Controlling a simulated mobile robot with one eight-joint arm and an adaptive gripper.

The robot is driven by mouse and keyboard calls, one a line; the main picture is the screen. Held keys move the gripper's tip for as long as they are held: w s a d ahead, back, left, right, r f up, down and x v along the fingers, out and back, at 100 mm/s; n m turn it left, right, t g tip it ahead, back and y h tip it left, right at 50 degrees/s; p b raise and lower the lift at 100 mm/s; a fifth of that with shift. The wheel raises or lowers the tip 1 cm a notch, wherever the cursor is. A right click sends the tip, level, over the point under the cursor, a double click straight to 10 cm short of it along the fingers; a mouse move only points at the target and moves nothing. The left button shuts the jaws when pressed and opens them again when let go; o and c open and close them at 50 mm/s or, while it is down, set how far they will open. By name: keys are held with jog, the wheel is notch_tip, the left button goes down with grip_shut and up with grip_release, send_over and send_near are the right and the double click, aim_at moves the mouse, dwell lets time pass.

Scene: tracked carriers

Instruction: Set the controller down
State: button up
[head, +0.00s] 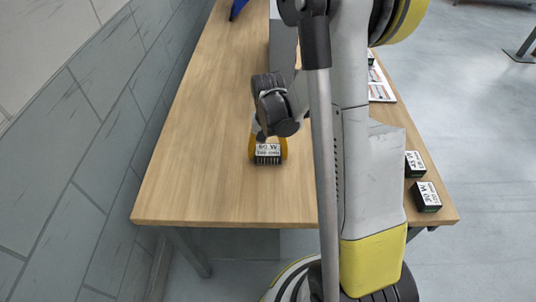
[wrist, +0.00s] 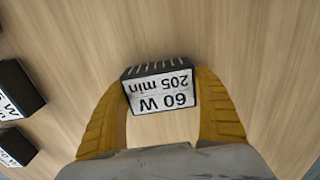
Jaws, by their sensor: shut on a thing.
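The controller (wrist: 160,88) is a small black box with a white label reading "60 W 205 min". In the wrist view it sits between the two yellow fingers of my gripper (wrist: 162,105), which is shut on it. In the head view the controller (head: 268,153) shows below my gripper (head: 267,146), over the near part of the wooden table (head: 200,180). I cannot tell whether its underside touches the table top.
Two similar black boxes with white labels stand near the table's right edge, one (head: 415,164) behind the other (head: 426,197). A grey wall (head: 90,130) runs along the left. The table left of my gripper is clear.

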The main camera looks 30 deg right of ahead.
aim_at(268, 149)
jog(key=shift+f, duration=0.15)
jog(key=o, duration=1.4)
jog(key=shift+o, duration=0.2)
notch_tip(268, 149, up, 12)
jog(key=p, duration=0.5)
jog(key=s+a+r+n+t, duration=0.6)
jog(key=s+a+r, duration=0.5)
jog(key=a+r, duration=0.2)
jog(key=shift+a+r+n+t, duration=0.2)
jog(key=shift+r+n+t, duration=0.2)
jog(key=shift+r+t, duration=0.2)
